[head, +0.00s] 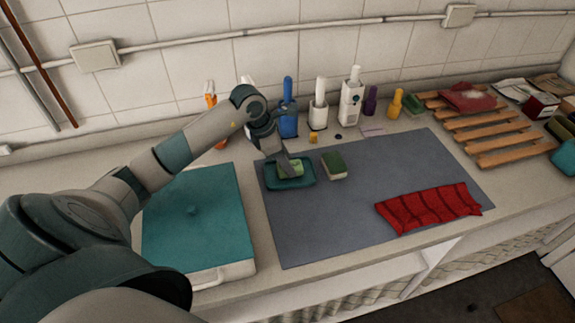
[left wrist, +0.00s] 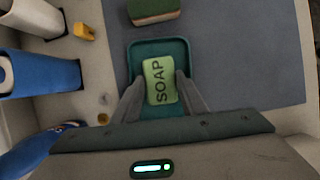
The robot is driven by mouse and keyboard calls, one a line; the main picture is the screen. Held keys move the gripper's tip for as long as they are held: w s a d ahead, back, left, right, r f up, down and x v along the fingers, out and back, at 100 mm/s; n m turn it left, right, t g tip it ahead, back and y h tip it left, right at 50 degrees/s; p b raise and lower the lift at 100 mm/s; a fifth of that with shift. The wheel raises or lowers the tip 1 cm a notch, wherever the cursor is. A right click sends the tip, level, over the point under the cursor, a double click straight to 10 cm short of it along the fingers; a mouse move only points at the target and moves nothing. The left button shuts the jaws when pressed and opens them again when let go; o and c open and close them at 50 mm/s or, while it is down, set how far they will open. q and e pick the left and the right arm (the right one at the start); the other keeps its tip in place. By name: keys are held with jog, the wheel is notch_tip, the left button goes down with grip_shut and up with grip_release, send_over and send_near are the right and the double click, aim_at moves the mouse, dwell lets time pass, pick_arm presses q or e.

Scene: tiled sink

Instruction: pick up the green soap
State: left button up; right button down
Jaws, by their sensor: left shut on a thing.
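The green soap (head: 290,169) is a light green bar in the teal soap dish (head: 302,184). In the left wrist view the soap (left wrist: 160,80) shows the word SOAP on its top, and the dish (left wrist: 142,50) lies around it. My left gripper (head: 286,166) reaches down from the left. Its fingers (left wrist: 160,92) are shut on the soap from both sides. I cannot tell whether the soap is lifted off the dish floor. My right gripper is in neither view.
A green-and-cream sponge (head: 334,165) lies right of the dish on the grey mat (head: 345,225). A folded red cloth (head: 428,208) lies at the mat's right. Blue (head: 288,120) and white (head: 318,114) containers stand behind. A teal-covered basin (head: 195,225) is at the left. The mat's middle is clear.

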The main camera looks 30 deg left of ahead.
aim_at(294, 164)
pick_arm(q)
jog(key=shift+r, duration=0.45)
notch_tip(294, 164, up, 2)
jog(key=shift+r+b, duration=0.1)
jog(key=shift+b, duration=0.9)
jog(key=w+d+r+b, duration=0.4)
jog(key=w+d+r, duration=0.3)
jog(key=d, duration=0.2)
jog(key=shift+d, duration=0.25)
jog(key=shift+r, duration=0.1)
